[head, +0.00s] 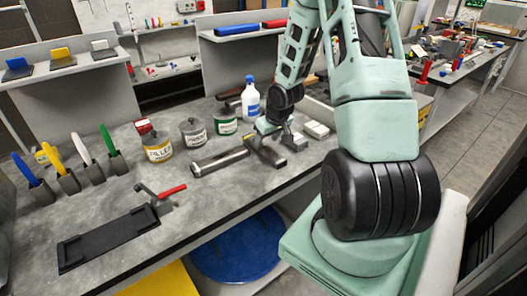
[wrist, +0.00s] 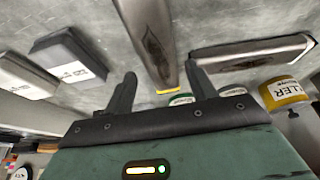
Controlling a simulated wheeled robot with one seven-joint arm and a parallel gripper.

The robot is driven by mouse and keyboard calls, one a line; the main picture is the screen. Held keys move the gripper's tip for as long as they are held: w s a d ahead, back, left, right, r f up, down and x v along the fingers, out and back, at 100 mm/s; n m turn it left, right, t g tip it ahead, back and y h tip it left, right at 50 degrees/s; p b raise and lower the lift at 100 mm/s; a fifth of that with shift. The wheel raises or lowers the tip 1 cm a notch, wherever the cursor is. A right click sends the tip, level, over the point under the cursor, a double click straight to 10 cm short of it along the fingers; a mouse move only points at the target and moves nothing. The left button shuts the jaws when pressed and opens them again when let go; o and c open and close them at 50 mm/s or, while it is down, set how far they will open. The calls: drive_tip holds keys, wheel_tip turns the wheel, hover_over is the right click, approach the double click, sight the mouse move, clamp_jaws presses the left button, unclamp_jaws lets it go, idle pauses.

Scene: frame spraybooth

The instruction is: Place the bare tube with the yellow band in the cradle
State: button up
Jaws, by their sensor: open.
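The bare tube with the yellow band (wrist: 152,40) is grey metal and lies on the bench in the wrist view. Yellow shows at its near end, between my open fingers. My gripper (wrist: 160,74) is empty; whether the fingers touch the tube, I cannot tell. In the head view the gripper (head: 268,127) is at the far end of this tube (head: 265,152), partly hidden by my arm. A black tray-like base with a red-handled clamp, apparently the cradle (head: 108,238), lies at the front left of the bench, with nothing on it.
A second grey tube (head: 218,160) lies to the left. Behind it stand a yellow filler can (head: 157,148), other cans and a white-and-blue bottle (head: 250,100). A dark labelled block (wrist: 70,58) is beside the gripper. Upright coloured-handled tools (head: 110,152) stand behind the black base.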

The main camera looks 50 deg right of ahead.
sight(264, 147)
drive_tip(key=shift+x, duration=2.2)
drive_tip(key=shift+d, duration=0.1)
drive_tip(key=c, duration=1)
drive_tip(key=shift+o, duration=0.2)
wheel_tip(264, 147, up, 10)
drive_tip(key=p, duration=0.1)
